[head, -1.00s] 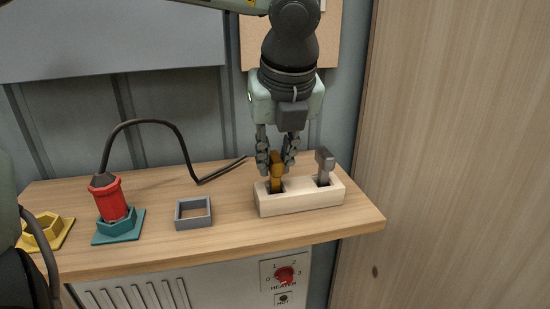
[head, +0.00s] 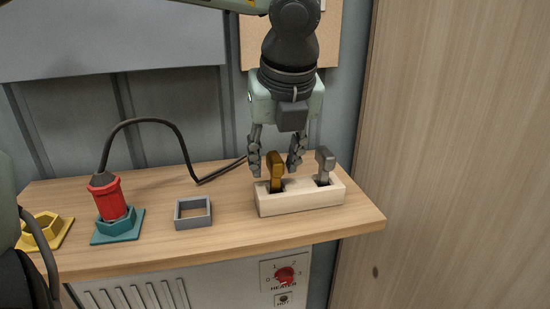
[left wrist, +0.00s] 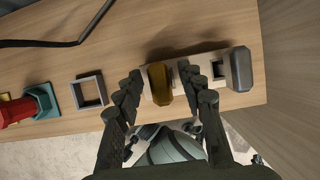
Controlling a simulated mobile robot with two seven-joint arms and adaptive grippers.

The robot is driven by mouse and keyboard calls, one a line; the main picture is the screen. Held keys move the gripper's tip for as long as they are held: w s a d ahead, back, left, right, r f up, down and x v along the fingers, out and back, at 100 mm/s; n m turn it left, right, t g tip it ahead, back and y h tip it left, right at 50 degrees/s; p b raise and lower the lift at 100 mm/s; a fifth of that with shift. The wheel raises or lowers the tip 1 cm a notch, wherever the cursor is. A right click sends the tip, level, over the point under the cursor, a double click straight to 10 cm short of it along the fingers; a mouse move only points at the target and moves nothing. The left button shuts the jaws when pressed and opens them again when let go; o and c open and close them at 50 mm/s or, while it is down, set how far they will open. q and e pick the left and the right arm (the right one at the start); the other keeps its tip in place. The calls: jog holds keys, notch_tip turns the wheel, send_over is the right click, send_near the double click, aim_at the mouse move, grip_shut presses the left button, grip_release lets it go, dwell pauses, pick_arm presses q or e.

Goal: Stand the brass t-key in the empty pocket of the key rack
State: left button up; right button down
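The brass t-key (head: 275,170) stands upright in the left pocket of the pale key rack (head: 300,201). A grey t-key (head: 324,165) stands in the rack's right pocket. My left gripper (head: 275,168) is open around the brass key, with a finger apart from it on each side. In the left wrist view the brass key (left wrist: 160,84) lies between the open fingers, and the grey key (left wrist: 241,69) is to the right. The foot of the brass key is hidden inside the rack.
A grey square frame (head: 193,212) lies left of the rack. A red cylinder (head: 110,200) with a black cable stands in a teal holder (head: 119,237). A yellow hexagonal holder (head: 44,232) is at far left. A wood panel (head: 460,150) rises on the right.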

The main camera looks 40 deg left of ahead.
jog(key=shift+s+f, duration=0.1)
jog(key=shift+s, duration=0.05)
pick_arm(q)
jog(key=shift+d+r+p, duration=0.1)
jog(key=shift+r+p, duration=0.35)
jog(key=shift+r, duration=0.1)
jog(key=v, duration=1.1)
jog(key=shift+s, duration=0.2)
pick_arm(e)
jog(key=s+d+f+g, duration=0.1)
jog(key=s+d, duration=0.1)
jog(key=s+d+f+g+h, duration=0.1)
jog(key=s, duration=0.1)
jog(key=shift+d+f+m+g, duration=0.15)
jog(key=shift+d+m+g, duration=0.15)
jog(key=shift+d, duration=0.1)
jog(key=shift+w, duration=0.1)
